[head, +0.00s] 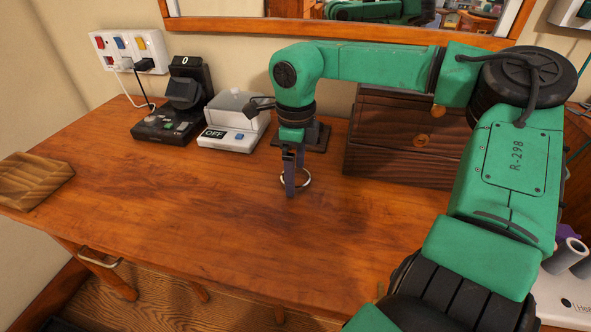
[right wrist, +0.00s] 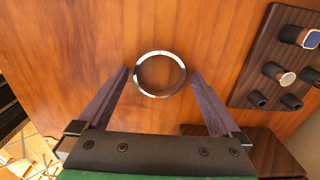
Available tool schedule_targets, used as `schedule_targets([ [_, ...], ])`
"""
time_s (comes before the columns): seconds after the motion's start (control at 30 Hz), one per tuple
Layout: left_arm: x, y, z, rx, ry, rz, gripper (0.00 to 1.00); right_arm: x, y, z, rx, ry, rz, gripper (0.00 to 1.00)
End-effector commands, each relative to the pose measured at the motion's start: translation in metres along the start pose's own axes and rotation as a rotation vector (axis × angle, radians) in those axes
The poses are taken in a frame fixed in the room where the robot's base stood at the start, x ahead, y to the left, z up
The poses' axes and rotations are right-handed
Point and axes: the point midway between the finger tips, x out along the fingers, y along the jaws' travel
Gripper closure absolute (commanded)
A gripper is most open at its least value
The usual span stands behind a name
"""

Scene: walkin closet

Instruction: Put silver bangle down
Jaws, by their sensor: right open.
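The silver bangle (head: 308,179) is on the wooden table top, below my right gripper (head: 291,186). In the right wrist view the bangle (right wrist: 137,76) is a thin bright ring with bare wood showing through it. My right gripper (right wrist: 160,73) is open, with one dark finger on each side of the bangle. Small gaps show between the fingertips and the ring. In the head view the fingers point down and partly cover the bangle. My left gripper is not in view.
A dark drawer box (head: 395,140) stands right of the gripper. A white box-shaped device (head: 232,138) and a black device (head: 170,125) stand at the back left. A wooden tray (head: 32,182) lies at the left edge. A dark watch holder (right wrist: 262,75) is nearby. The front table middle is clear.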

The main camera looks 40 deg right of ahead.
Motion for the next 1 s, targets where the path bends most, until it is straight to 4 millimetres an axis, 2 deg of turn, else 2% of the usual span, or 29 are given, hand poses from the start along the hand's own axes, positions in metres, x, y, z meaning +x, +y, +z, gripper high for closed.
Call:
schedule_targets([
  [0.2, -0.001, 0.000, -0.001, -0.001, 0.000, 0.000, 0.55, 0.003, 0.000, 0.000, 0.000, 0.000, -0.001, 0.00],
  [0.27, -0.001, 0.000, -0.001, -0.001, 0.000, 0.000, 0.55, 0.003, 0.000, 0.000, 0.000, 0.000, -0.001, 0.19],
  [0.3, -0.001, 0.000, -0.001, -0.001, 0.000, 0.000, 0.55, 0.003, 0.000, 0.000, 0.000, 0.000, -0.001, 0.34],
  [0.4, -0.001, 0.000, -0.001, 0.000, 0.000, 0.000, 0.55, 0.003, 0.000, 0.000, 0.000, 0.000, -0.001, 0.71],
  [0.43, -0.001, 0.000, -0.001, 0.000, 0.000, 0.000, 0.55, 0.003, 0.000, 0.000, 0.000, 0.000, -0.001, 0.71],
  [0.47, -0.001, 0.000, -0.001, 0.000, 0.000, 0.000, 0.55, 0.003, 0.000, 0.000, 0.000, 0.000, -0.001, 0.80],
  [0.67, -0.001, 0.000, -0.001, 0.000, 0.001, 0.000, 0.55, 0.001, 0.000, 0.000, 0.000, 0.000, -0.002, 0.80],
  [0.77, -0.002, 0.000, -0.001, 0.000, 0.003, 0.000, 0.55, -0.006, -0.001, 0.000, 0.000, -0.001, -0.003, 0.80],
  [0.87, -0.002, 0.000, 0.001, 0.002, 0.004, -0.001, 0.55, -0.022, -0.001, 0.000, 0.000, -0.001, -0.005, 0.80],
  [0.97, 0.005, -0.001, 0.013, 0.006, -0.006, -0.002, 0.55, -0.048, -0.001, 0.001, 0.002, -0.002, -0.006, 0.80],
  [1.0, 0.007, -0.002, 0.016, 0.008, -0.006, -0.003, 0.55, -0.063, -0.001, 0.000, 0.001, -0.003, -0.007, 0.80],
])
